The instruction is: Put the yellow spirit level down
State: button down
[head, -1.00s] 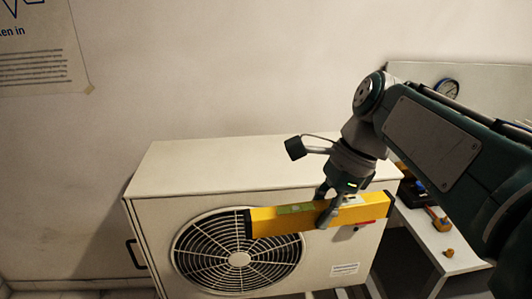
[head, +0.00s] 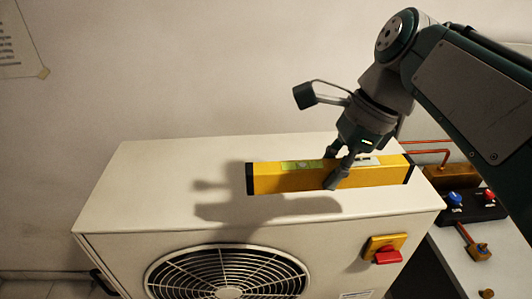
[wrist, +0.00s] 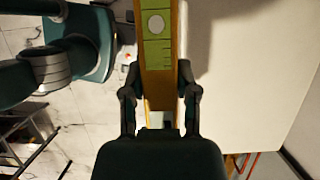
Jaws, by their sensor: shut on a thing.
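The yellow spirit level (head: 285,181) has black end caps and a green vial window on its top. In the head view it is roughly level, in front of the pale top of the fan unit (head: 150,180). The level's underside is hidden.
The fan grille (head: 228,278) and a red switch on a yellow plate (head: 386,250) are on the unit's front. A bench with a black box with blue and red knobs (head: 474,205) and copper pipes (head: 437,152) stands right. Much of the unit's top is clear.

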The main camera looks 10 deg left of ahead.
jog(key=w+a+f, duration=0.4)
jog(key=a, duration=0.5)
send_near(248, 206)
jog(key=shift+s+a+f, duration=0.55)
jog(key=shift+s+f, duration=0.05)
jog(key=shift+f, duration=0.1)
jog(key=shift+w+a+f, duration=0.2)
jog(key=shift+a+f, duration=0.15)
jog(key=shift+f, duration=0.15)
jog(key=shift+w+a+f, duration=0.1)
jog(key=shift+f, duration=0.8)
jog(key=shift+a+f, duration=0.15)
jog(key=shift+f, duration=0.8)
jog(key=shift+c, duration=1.8)
grip_release()
jog(key=shift+f, duration=0.1)
